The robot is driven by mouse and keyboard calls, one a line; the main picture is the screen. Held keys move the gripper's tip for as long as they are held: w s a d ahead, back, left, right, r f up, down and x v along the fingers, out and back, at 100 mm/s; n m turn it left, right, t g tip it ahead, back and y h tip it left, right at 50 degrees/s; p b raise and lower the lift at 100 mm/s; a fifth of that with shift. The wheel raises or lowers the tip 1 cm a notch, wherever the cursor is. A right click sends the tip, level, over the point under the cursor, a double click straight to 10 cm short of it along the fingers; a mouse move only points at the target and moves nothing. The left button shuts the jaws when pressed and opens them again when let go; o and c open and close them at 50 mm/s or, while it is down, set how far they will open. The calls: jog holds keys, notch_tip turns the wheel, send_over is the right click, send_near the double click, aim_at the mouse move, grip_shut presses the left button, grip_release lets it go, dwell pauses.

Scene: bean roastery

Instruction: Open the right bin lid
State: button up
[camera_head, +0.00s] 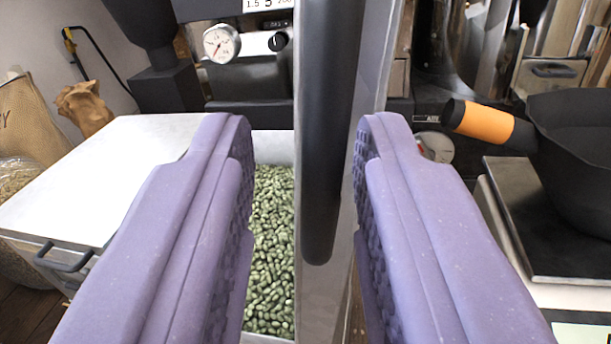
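The right bin lid (372,55) stands raised, close to upright, and shows nearly edge-on as a narrow grey panel in the middle of the view. Its dark rounded bar handle (318,170) runs up and down between the fingers. The right bin (272,147) is uncovered on the left of the lid, with green beans (272,235) inside. My gripper (303,135) has two purple padded fingers, spread wide on either side of the handle. Gaps show on both sides, so neither finger visibly touches it. The fingers hide part of the bin.
A closed white lid (110,165) with a dark handle (65,258) lies to the left. A black pan (575,150) with an orange-banded handle (485,123) stands on a scale (510,215) at right. A gauge (221,43) and dark machinery stand behind.

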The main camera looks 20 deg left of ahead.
jog(key=shift+r, duration=0.1)
jog(key=p+v, duration=0.2)
jog(key=v, duration=0.5)
jog(key=shift+s, duration=0.4)
